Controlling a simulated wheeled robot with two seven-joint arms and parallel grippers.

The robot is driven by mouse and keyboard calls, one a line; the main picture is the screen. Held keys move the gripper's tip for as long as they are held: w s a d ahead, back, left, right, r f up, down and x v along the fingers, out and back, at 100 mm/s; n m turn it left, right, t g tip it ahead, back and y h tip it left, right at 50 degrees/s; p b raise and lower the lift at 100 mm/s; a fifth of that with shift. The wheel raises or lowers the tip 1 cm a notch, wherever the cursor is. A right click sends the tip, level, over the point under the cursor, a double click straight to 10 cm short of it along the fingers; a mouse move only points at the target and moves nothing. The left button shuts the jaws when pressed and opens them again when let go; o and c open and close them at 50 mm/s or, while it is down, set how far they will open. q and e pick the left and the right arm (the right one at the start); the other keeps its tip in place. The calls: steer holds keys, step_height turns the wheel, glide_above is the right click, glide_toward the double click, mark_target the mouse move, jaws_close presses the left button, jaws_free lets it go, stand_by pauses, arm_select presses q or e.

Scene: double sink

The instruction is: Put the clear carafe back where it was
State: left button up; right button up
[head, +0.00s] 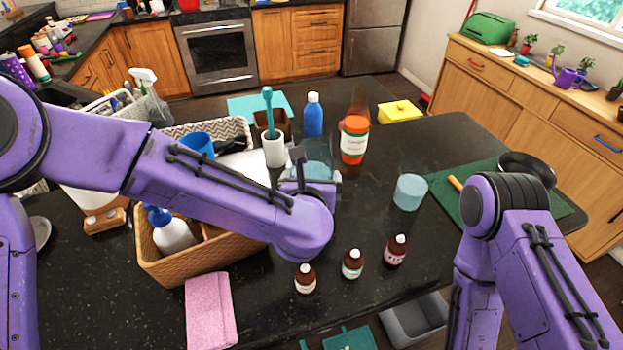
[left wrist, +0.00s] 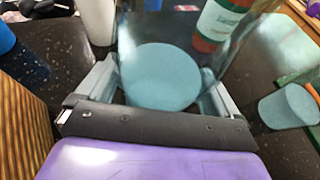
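A clear carafe (head: 318,170) with pale blue liquid in it stands near the middle of the dark counter in the head view, partly hidden by my left arm. In the left wrist view the carafe (left wrist: 160,78) sits between the two fingers of my left gripper (left wrist: 160,95), which press on it from both sides. In the head view my left gripper (head: 310,186) is mostly hidden behind its own arm. I cannot tell whether the carafe touches the counter. My right gripper is out of view; only its arm shows at the right.
An orange-red bottle (head: 354,140) and a blue bottle (head: 313,115) stand behind the carafe. A second clear vessel with pale blue contents (head: 410,191) is to its right. Several small brown bottles (head: 352,264) stand in front. A wicker basket (head: 190,262) is at left. A green mat (head: 452,198) lies at right.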

arm_select(q)
steer(key=shift+s+r, duration=0.15)
steer(key=shift+s, duration=0.15)
steer(key=shift+s+r, duration=0.1)
steer(key=shift+r, duration=0.15)
steer(key=b+v, duration=0.1)
steer(key=v, duration=0.1)
steer(key=b+v, duration=0.1)
steer(key=v, duration=0.1)
steer(key=shift+s+f, duration=0.2)
steer(key=b+v, duration=0.1)
steer(key=v, duration=0.6)
steer(key=shift+r, duration=0.2)
steer(key=shift+s+a, duration=0.1)
steer(key=shift+s, duration=0.1)
